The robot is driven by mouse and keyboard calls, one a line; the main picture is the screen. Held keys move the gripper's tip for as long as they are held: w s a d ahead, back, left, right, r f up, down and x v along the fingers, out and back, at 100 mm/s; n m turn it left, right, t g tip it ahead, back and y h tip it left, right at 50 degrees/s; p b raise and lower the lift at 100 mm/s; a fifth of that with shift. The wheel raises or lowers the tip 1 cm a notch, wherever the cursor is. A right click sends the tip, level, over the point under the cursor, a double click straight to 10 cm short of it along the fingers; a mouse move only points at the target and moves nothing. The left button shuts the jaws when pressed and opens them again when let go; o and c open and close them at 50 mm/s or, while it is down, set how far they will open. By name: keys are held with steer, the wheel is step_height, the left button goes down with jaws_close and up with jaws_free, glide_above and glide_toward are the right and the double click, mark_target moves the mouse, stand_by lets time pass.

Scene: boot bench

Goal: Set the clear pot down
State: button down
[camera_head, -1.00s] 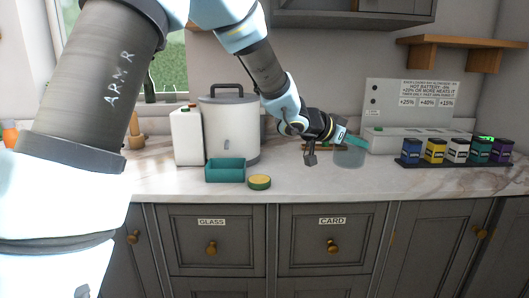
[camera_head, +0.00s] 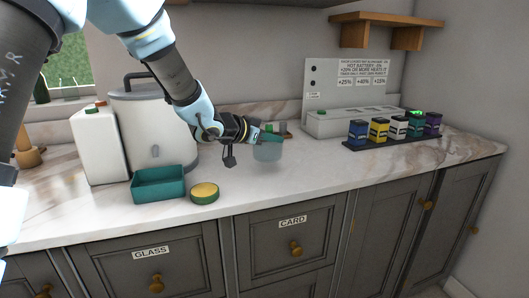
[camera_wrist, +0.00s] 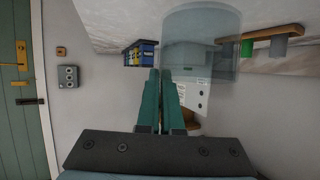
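The clear pot (camera_head: 267,152) is a see-through, bluish-grey cup at the end of my arm, over the counter's middle. My gripper (camera_head: 270,137), with teal fingers, is at the pot's upper edge. In the wrist view the fingers (camera_wrist: 164,74) are nearly together, with the clear pot (camera_wrist: 205,40) between and beyond their tips, so they appear shut on its wall. The pot looks roughly upright in the head view. I cannot tell whether its base touches the marble counter (camera_head: 300,172).
A rack of coloured boxes (camera_head: 398,133) and a grey charger unit (camera_head: 345,121) stand right. Bare counter lies in front of the pot.

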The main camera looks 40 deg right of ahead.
mark_target(273, 151)
steer(key=shift+f, duration=2)
steer(key=shift+f, duration=0.1)
steer(key=c, duration=1.1)
jaws_free()
steer(key=shift+a, duration=0.15)
steer(key=b+v, duration=0.1)
steer(key=v, duration=1)
steer(key=shift+s+a+r+b, duration=0.1)
steer(key=shift+a+r+b, duration=0.15)
steer(key=shift+a+b, duration=0.15)
